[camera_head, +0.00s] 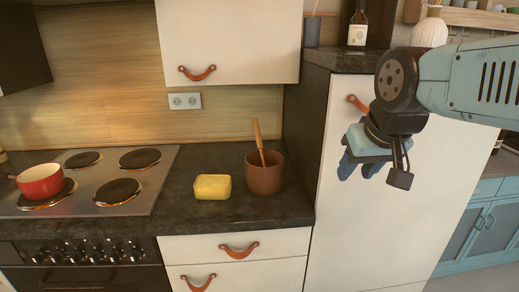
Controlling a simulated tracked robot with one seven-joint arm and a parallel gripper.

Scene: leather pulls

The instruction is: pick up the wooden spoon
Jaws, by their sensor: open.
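The wooden spoon (259,140) stands tilted in a brown pot (264,178) on the dark countertop. Its handle sticks up above the rim, leaning slightly left, and its lower end is hidden inside the pot. My gripper (359,172) is to the right of the pot and apart from it, in front of the tall white cabinet door.
A yellow block (212,187) lies just left of the pot. A red pan (40,181) sits on the stove (90,205) at left. The tall cabinet (335,220) bounds the counter on the right. A white upper cabinet (228,40) hangs above the counter.

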